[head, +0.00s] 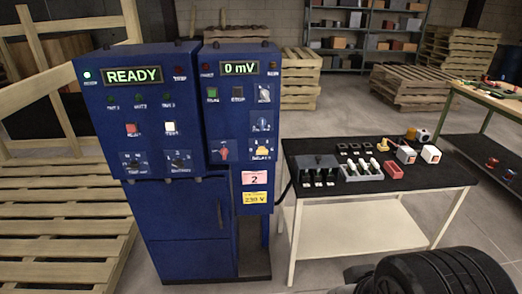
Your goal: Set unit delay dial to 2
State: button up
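A blue control cabinet (170,215) stands left of centre with two upper panels. On the right panel, low and to the right, is a small yellow dial (262,149) with lettering under it that seems to read DELAY. Its pointer setting is too small to read. A pink tag (255,178) reading 2 is below it, above a yellow tag (255,198) reading 230 V. A red knob (224,151) sits left of the yellow dial. My gripper's fingers are not in view. A dark rounded part of my arm fills the bottom right corner, apart from the cabinet.
The displays read READY (133,75) and 0 mV (239,68). Other dials and buttons surround the yellow dial. Right of the cabinet, a black-topped table (440,172) holds trays and small parts. Wooden pallets (40,220) lie at left.

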aim_at(261, 150)
jog(key=i+j, duration=0.1)
jog(key=j, duration=0.45)
jog(key=i+j, duration=0.15)
jog(key=j, duration=0.4)
jog(key=i+j, duration=0.1)
jog(key=j, duration=0.4)
jog(key=z, duration=0.05)
